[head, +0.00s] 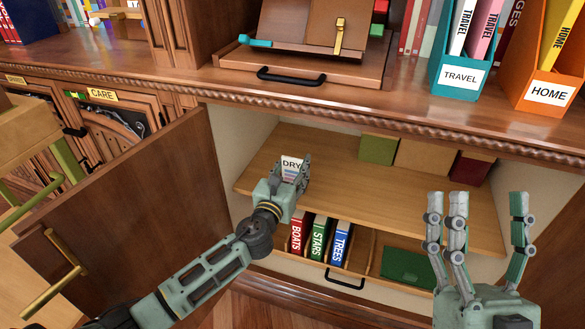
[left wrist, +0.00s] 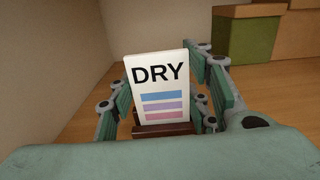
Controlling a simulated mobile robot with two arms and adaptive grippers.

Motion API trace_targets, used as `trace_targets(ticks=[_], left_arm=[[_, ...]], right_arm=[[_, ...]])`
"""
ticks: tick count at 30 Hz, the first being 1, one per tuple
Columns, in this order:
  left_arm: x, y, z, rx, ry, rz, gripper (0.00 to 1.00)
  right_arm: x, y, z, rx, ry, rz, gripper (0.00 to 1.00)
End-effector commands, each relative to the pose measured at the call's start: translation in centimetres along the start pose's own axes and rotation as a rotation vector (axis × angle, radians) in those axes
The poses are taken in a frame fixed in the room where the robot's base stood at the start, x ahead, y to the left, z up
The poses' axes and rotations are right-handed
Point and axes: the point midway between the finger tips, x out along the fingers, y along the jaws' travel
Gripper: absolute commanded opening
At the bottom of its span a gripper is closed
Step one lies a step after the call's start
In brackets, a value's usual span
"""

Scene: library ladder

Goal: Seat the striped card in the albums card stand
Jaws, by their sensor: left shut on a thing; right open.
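The striped card (left wrist: 158,88) is white, reads DRY and has blue, purple and pink bars; it also shows in the head view (head: 291,168). It stands nearly upright between the fingers of my left gripper (head: 290,178), which is shut on it inside the open cabinet, over the upper shelf. A small dark brown piece (left wrist: 162,130) shows at the card's foot; it looks like a card stand, but I cannot tell whether the card is seated in it. No albums label is readable. My right gripper (head: 483,225) is open and empty at the front right.
The wooden shelf (head: 400,195) is clear in its middle, with green, tan and dark red boxes (head: 377,149) at the back. Below, a drawer holds books marked BOATS, STARS and TREES (head: 341,242). An open cabinet door (head: 130,200) stands at left.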

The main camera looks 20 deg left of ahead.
Motion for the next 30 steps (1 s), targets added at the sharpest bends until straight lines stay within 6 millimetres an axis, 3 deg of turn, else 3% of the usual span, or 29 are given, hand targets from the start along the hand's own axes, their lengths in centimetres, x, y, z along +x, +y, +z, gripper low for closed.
trace_targets(ticks=[11,12,18,30], left_arm=[[-0.04,-0.02,-0.55,0.001,0.004,0.0,0.35],[-0.05,-0.02,-0.53,0.001,0.005,0.0,0.48],[-0.09,-0.12,-0.67,0.0,0.007,-0.002,0.66],[-0.79,-0.36,-0.99,-0.001,0.012,-0.008,0.67]], right_arm=[[-0.08,-0.13,-1.0,0.004,0.052,-0.002,0.65],[-0.05,-0.15,-1.09,0.004,0.055,-0.002,0.65],[-0.04,-0.15,-1.0,0.004,0.051,-0.002,0.65],[-0.02,-0.07,-0.91,0.002,0.049,-0.001,0.65]])
